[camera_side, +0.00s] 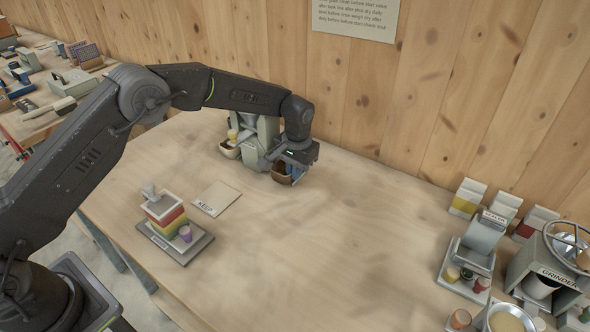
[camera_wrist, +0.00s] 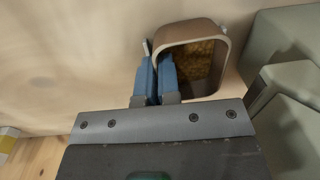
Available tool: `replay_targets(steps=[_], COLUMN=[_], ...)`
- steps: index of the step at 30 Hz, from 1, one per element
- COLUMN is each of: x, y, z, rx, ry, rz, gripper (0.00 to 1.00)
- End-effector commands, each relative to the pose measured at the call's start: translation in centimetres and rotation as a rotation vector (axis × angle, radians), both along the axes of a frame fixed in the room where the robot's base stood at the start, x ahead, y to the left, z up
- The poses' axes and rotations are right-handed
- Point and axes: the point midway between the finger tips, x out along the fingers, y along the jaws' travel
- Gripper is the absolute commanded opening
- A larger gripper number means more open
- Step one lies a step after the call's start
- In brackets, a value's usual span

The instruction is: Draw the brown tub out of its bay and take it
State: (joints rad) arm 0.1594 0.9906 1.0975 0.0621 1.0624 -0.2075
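The brown tub (camera_side: 281,178) sits low at the right side of the grey-green mixer (camera_side: 248,148) in the side view, partly hidden by my gripper. In the wrist view the tub (camera_wrist: 222,42) is a rounded box with a pale brown rim and golden-brown feed inside. My gripper (camera_wrist: 158,72) has its two blue fingers close together across the tub's left wall, one inside and one outside. They look closed on that wall. In the side view my gripper (camera_side: 294,171) is down at the tub's right side. The tub's underside is hidden.
A second tub (camera_side: 229,152) is at the mixer's left. A card marked KEEP (camera_side: 216,198) and a tray (camera_side: 184,251) with a striped block lie to the left. The table's middle is clear.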

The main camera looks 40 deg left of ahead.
Motion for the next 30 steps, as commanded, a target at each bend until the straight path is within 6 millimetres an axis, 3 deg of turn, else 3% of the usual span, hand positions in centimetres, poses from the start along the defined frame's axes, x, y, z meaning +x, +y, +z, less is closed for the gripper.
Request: replay_targets(steps=[14, 30], x=[-0.9, -6.9], y=[0.0, 0.0], z=[0.1, 0.1], rx=[0.000, 0.000], ry=[0.001, 0.000], rz=[-0.001, -0.001], gripper=[0.00, 0.00])
